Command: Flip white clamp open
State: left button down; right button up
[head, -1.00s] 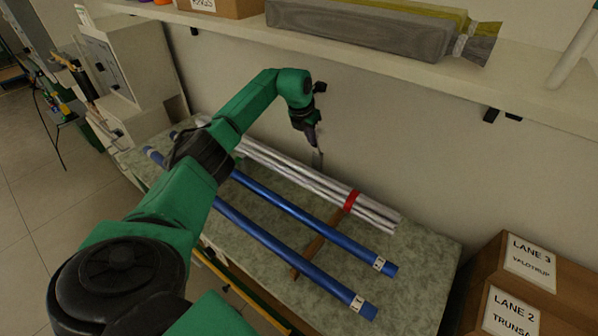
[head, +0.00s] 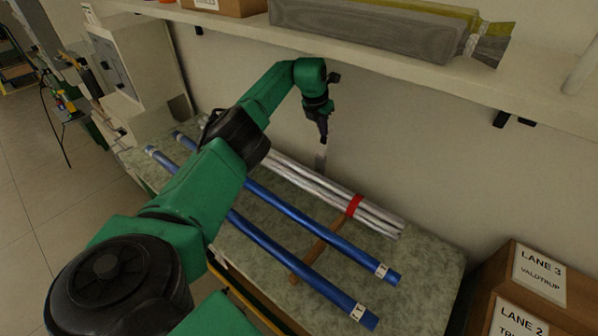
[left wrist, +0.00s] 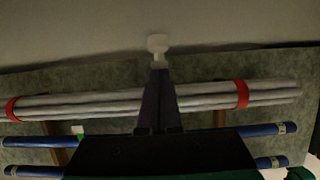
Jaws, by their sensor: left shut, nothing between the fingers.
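A small white piece (left wrist: 158,44) with a round head, which looks like the white clamp, stands behind the rod bundle in the left wrist view. In the head view a pale upright piece (head: 321,161) shows just below my left gripper (head: 324,140). My left gripper's fingers (left wrist: 158,72) are shut with nothing between them. Their tips are close to the white piece; I cannot tell whether they touch it. The silvery rod bundle (head: 309,179) lies along the back of the bench with a red band (head: 354,205) around it. My right gripper is not in view.
Two blue rods (head: 290,212) lie in front of the bundle across brown wooden bars (head: 312,252) on the speckled bench (head: 420,275). A shelf (head: 400,75) overhangs the back wall. Cardboard boxes (head: 500,270) stand at the right.

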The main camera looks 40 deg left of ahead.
pick_arm(q)
jog(key=shift+w+r, duration=0.15)
jog(key=shift+r, duration=0.1)
jog(key=s+r+b, duration=0.4)
jog(key=s+b, duration=0.4)
jog(key=s, duration=0.6)
jog(key=shift+d, duration=0.15)
jog(key=shift+r, duration=0.1)
